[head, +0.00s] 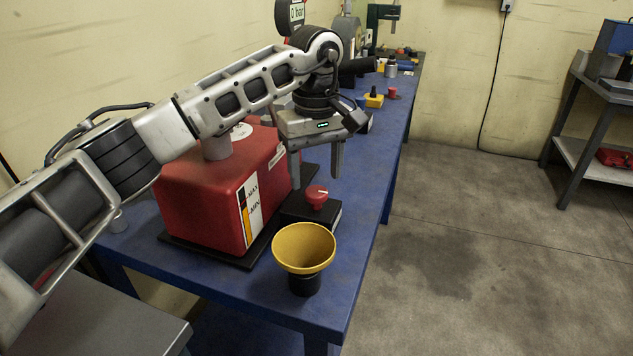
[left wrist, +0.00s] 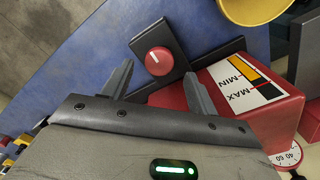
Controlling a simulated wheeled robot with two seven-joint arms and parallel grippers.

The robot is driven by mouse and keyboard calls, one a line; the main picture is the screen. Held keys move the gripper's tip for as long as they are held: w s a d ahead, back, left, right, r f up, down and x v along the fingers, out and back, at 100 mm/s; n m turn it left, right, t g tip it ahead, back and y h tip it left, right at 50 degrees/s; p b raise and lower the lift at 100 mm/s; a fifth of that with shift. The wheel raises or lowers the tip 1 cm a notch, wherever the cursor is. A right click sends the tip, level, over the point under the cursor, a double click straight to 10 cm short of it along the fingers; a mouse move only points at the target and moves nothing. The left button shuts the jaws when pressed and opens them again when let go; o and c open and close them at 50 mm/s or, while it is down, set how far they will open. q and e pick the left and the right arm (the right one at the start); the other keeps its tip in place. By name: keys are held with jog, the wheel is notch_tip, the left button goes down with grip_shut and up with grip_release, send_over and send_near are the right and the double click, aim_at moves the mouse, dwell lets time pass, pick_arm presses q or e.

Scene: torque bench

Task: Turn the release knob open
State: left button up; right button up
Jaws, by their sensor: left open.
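The release knob (head: 316,196) is red with a white mark on top and sits on a small black base (head: 322,220) in front of the red tank. In the left wrist view the knob (left wrist: 159,60) shows beyond my fingertips, its white line tilted. My left gripper (head: 316,180) points down with its fingers apart, above and just behind the knob in the head view. It also shows in the left wrist view (left wrist: 158,78), with nothing between its fingers. The knob appears apart from both fingers. My right gripper is not in either view.
The red tank (head: 205,205) with a MIN/MAX label stands left of the knob. A yellow funnel (head: 303,248) on a black holder stands at the front of the blue bench (head: 352,235). Small parts lie farther back. The floor at right is clear.

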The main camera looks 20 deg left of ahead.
aim_at(316, 191)
pick_arm(q)
jog(key=shift+f, duration=1.65)
jog(key=c, duration=1)
